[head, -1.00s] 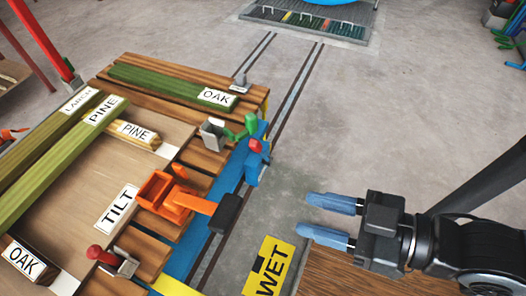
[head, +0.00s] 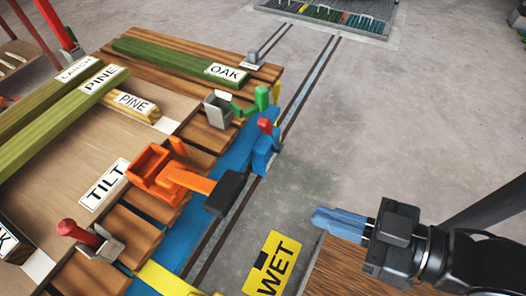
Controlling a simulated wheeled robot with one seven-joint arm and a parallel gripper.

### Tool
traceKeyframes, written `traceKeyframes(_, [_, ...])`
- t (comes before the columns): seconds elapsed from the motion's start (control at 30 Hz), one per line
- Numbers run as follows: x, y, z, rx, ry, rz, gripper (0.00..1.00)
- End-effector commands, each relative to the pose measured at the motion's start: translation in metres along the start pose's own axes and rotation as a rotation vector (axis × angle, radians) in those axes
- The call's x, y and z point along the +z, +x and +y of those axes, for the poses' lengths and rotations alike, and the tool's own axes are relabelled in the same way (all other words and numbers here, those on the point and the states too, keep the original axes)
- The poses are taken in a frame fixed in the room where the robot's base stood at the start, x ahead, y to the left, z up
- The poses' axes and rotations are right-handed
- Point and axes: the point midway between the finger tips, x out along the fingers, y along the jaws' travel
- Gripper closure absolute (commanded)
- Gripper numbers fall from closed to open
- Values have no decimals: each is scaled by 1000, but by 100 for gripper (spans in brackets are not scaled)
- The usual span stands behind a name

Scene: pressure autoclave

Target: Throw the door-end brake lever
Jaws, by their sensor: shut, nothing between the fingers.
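Several levers stand along the right edge of the wooden trolley (head: 190,95). An orange lever with a black grip (head: 231,190) sticks out to the right from an orange bracket (head: 150,172). Beyond it are a green lever (head: 262,99) by a grey bracket (head: 218,108) and a blue fitting (head: 263,150) with a red knob (head: 265,125). A red-handled lever (head: 78,231) sits in a grey bracket at the near end. No label marks the door-end brake. My gripper (head: 338,222) is shut and empty, right of the trolley and apart from every lever.
Timber pieces labelled OAK (head: 180,60) and PINE (head: 60,113) lie on the trolley. Floor rails (head: 305,85) run beside it towards a grate (head: 325,20). A yellow WET sign (head: 273,266) is near my gripper. Open floor lies ahead.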

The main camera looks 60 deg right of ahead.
Motion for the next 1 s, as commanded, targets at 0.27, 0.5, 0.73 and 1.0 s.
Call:
traceKeyframes(0.27, [68, 24, -1, 0, 18, 30, 100])
traceKeyframes(0.5, [115, 46, -2, 0, 56, 92, 100])
traceKeyframes(0.73, [156, 78, -2, 6, 137, 226, 100])
traceKeyframes(1.0, [166, 128, 8, 53, 343, 557, 100])
